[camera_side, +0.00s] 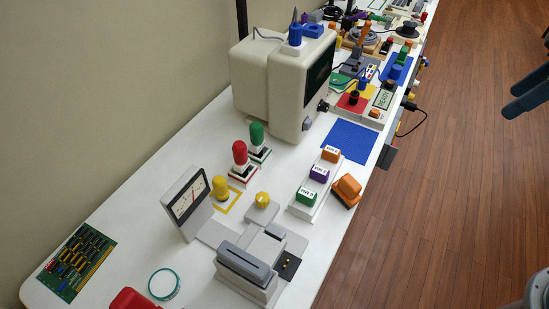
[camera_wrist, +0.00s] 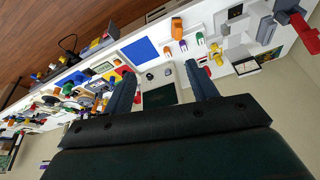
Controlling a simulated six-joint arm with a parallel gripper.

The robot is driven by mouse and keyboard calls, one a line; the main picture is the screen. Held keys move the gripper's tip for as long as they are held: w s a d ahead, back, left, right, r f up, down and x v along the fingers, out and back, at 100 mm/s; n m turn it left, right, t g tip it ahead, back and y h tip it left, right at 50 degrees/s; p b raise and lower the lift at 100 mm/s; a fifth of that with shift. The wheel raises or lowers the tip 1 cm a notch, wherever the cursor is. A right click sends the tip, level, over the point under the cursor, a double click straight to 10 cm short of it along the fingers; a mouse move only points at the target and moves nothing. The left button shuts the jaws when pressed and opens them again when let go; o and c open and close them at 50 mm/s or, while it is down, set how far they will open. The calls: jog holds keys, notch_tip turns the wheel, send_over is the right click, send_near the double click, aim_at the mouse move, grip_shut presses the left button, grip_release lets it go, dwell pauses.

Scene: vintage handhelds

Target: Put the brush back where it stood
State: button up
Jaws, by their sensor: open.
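No object shows clearly as the brush, and I cannot tell which it is. A blue upright piece (camera_side: 295,35) with a grey pointed tip stands on top of the beige monitor (camera_side: 282,80), beside a flat blue block (camera_side: 313,31). An orange upright handle (camera_side: 366,33) stands at the back of the table. My gripper (camera_side: 512,100) is at the right edge of the side view, over the floor side, away from the table. In the wrist view my gripper (camera_wrist: 160,68) has its fingers wide apart, with nothing held between them; the monitor (camera_wrist: 157,78) shows beyond them.
The white table (camera_side: 130,225) is crowded. Red (camera_side: 240,153), green (camera_side: 257,137) and yellow (camera_side: 221,188) knobs stand near a tilted meter (camera_side: 188,203). A blue mat (camera_side: 349,141) looks bare. A labelled button strip (camera_side: 319,173), an orange block (camera_side: 349,185) and a grey device (camera_side: 247,269) stand closer.

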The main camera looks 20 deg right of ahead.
jog(key=s+d+m+t+h, duration=0.2)
jog(key=s+d+m, duration=0.3)
jog(key=s, duration=0.6)
jog(key=shift+m, duration=0.7)
jog(key=shift+d, duration=0.1)
jog(key=shift+c, duration=0.2)
